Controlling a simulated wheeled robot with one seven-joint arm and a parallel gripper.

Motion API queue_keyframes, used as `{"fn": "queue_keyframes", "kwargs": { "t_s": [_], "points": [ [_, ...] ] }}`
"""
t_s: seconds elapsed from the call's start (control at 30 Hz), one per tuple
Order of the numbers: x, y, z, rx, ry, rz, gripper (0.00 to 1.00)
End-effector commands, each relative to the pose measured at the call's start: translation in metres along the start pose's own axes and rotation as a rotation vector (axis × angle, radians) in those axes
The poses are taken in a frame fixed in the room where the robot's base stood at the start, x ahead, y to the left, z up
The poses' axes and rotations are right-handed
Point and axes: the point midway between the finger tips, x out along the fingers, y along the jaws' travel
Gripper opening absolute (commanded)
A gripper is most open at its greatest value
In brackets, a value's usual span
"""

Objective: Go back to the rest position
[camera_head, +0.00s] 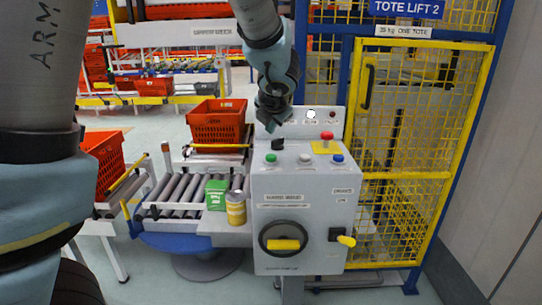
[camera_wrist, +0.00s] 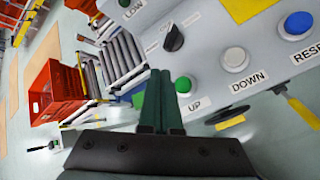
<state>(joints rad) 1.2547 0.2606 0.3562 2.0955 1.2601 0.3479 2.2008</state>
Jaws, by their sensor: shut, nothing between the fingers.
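My gripper (camera_head: 271,122) is in front of the top of the grey control box (camera_head: 306,235). In the wrist view my gripper (camera_wrist: 161,76) is shut, its two dark green fingers together with nothing between them. The fingertips appear beside the green UP button (camera_wrist: 183,84); I cannot tell whether they touch anything. The white DOWN button (camera_wrist: 235,59) and blue RESET button (camera_wrist: 298,23) lie to the right.
Orange totes (camera_head: 217,128) are behind. A yellow mesh cage (camera_head: 411,220) stands right. A yellow-handled rotary switch (camera_head: 284,244) is on the box front.

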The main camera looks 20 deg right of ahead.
Motion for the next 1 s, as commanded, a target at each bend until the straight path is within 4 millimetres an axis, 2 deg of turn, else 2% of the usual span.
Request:
{"fn": "queue_keyframes", "kwargs": {
  "t_s": [0.3,0.37,0.47,0.57,0.7,0.83,1.0],
  "points": [
    [0.001,0.002,-0.003,-0.021,0.006,0.001,0.0],
    [0.003,0.008,-0.011,-0.085,0.024,0.003,0.0],
    [0.007,0.027,-0.043,-0.333,0.09,0.015,0.0],
    [0.01,0.051,-0.094,-0.743,0.187,0.054,0.0],
    [0.004,0.075,-0.172,-1.412,0.325,0.172,0.0],
    [-0.011,0.085,-0.236,-2.026,0.421,0.345,0.0],
    [-0.037,0.082,-0.307,-2.806,0.482,0.674,0.0]
  ]
}}
